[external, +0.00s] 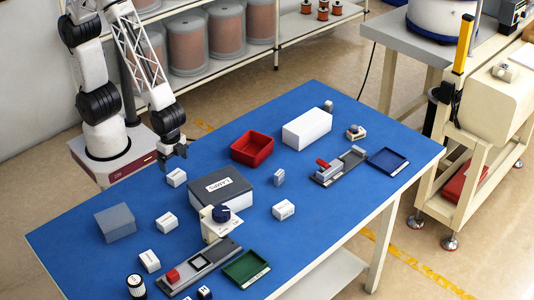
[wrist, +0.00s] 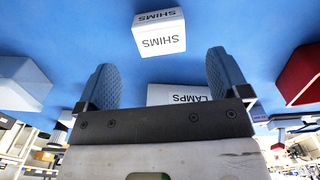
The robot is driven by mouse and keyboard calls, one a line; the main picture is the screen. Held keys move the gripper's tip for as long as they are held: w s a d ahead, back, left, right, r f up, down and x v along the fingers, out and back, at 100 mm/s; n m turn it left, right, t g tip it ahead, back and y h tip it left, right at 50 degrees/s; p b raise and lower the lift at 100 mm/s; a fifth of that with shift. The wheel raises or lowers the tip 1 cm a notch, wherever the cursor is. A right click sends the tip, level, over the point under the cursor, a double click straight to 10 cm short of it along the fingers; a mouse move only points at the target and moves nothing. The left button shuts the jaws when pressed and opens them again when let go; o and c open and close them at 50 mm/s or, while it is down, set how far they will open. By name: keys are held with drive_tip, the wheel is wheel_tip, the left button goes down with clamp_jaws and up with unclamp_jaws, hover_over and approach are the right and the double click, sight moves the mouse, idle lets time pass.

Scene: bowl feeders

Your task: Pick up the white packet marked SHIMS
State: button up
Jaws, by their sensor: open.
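The white packet marked SHIMS (wrist: 158,38) is a small box in the upper middle of the wrist view, with its label readable on two faces. In the external view the white packet (external: 176,178) just below my gripper appears to be this one, though its print is too small to read there. My gripper (external: 174,154) is open and empty above the table's far left edge. In the wrist view the two blue fingers of my gripper (wrist: 164,78) are spread wide, with the packet beyond them and not touching.
A red bin (external: 252,149) and a grey-blue block (external: 115,222) lie to either side. Other small white packets (external: 167,222) are scattered on the blue table (external: 80,262). Bare table surrounds the packet.

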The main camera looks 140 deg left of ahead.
sight(176, 174)
drive_tip(key=shift+f, duration=0.8)
drive_tip(key=shift+f, duration=0.15)
drive_tip(key=shift+f, duration=2.5)
drive_tip(key=c, duration=1.1)
